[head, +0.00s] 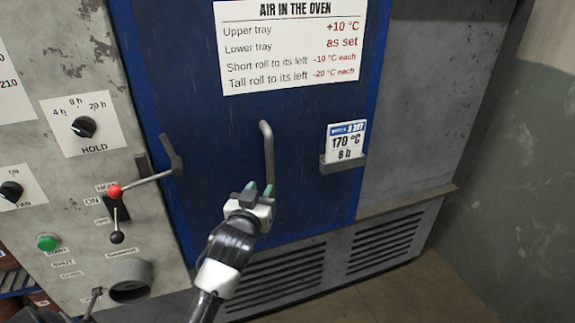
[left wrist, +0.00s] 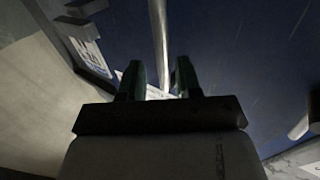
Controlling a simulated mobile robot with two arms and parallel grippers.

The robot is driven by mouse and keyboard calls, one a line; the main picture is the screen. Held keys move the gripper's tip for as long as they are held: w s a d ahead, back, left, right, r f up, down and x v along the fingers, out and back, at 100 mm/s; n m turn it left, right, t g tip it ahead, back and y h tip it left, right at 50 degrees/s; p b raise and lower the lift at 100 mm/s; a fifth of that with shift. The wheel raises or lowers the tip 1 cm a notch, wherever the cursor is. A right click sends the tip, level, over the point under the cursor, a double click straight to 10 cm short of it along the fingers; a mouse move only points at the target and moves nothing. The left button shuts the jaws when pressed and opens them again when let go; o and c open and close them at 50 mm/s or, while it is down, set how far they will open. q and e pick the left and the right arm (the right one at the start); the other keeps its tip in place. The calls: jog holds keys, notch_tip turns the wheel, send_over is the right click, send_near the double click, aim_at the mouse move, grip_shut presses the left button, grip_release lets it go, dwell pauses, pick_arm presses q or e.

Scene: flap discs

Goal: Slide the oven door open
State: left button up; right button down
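The oven door (head: 210,130) is a large dark blue panel, shut as far as I can see. A grey vertical bar handle (head: 268,152) stands on its lower middle. It also shows in the left wrist view (left wrist: 159,45), running down between the fingers. My left gripper (head: 258,189) is at the handle's lower end, its green-tipped fingers pointing up. In the left wrist view the fingers (left wrist: 158,80) are apart with a gap on each side of the bar. My right gripper is not in view.
A control panel with knobs and a red-knobbed lever (head: 116,191) stands at the left. A latch bar (head: 172,155) sits at the door's left edge. A card holder (head: 342,163) juts from the door right of the handle. A vent grille (head: 390,245) is below.

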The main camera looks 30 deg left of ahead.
aim_at(269, 174)
pick_arm(q)
jog(key=p+x, duration=0.1)
jog(key=x, duration=0.9)
jog(key=shift+w+f, duration=0.1)
jog(key=shift+w, duration=0.05)
grip_shut()
